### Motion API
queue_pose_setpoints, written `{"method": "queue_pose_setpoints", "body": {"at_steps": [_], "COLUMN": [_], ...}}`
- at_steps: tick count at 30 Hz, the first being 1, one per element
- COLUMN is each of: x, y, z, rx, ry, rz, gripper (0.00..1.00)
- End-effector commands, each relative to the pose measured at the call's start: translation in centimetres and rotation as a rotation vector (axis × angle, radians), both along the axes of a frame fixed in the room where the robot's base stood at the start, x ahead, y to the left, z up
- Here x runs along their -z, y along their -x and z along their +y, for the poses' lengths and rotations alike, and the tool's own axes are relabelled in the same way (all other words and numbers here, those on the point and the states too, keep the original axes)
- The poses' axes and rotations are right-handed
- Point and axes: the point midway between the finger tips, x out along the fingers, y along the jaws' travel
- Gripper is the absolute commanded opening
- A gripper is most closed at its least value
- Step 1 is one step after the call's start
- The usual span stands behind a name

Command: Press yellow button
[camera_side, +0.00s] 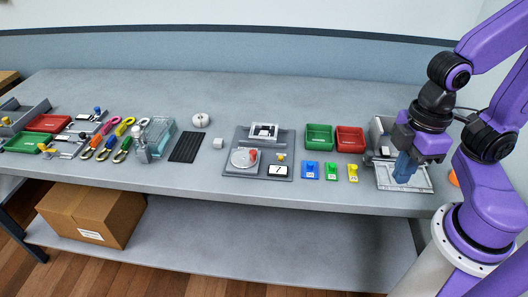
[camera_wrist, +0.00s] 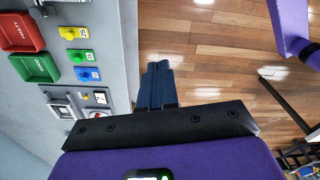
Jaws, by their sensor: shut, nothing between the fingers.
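A yellow plate with a raised yellow knob (camera_side: 352,173) lies at the right end of a row of three coloured plates. The same yellow plate (camera_wrist: 72,32) is at the upper left in the wrist view, marked with a number. I cannot tell if its knob is the button. A small yellow piece (camera_side: 281,157) also sits on the grey panel (camera_side: 243,170). My gripper (camera_side: 403,172) has its blue fingers together and empty, to the right of the yellow plate, over or in front of a light grey tray. The fingers (camera_wrist: 158,78) point past the table edge in the wrist view.
Green (camera_side: 331,173) and blue (camera_side: 310,170) plates lie left of the yellow one. Green (camera_side: 319,137) and red (camera_side: 349,139) bins stand behind. The light grey tray (camera_side: 415,187) is under my gripper. Bare tabletop (camera_side: 330,198) lies in front of the plates.

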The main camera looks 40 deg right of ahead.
Motion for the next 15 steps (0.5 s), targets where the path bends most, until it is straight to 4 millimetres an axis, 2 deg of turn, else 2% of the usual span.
{"method": "queue_pose_setpoints", "body": {"at_steps": [5, 8, 12, 15], "x": [0.5, 0.9, 1.3, 1.8], "y": [-1.5, -3.4, -7.5, -11.1], "z": [3.5, 6.4, 9.7, 11.3], "rx": [0.301, 0.586, 1.021, 1.337], "ry": [-0.118, -0.221, -0.368, -0.47], "rz": [0.05, 0.095, 0.159, 0.2], "gripper": [0.0, 0.0, 0.0, 0.0]}}
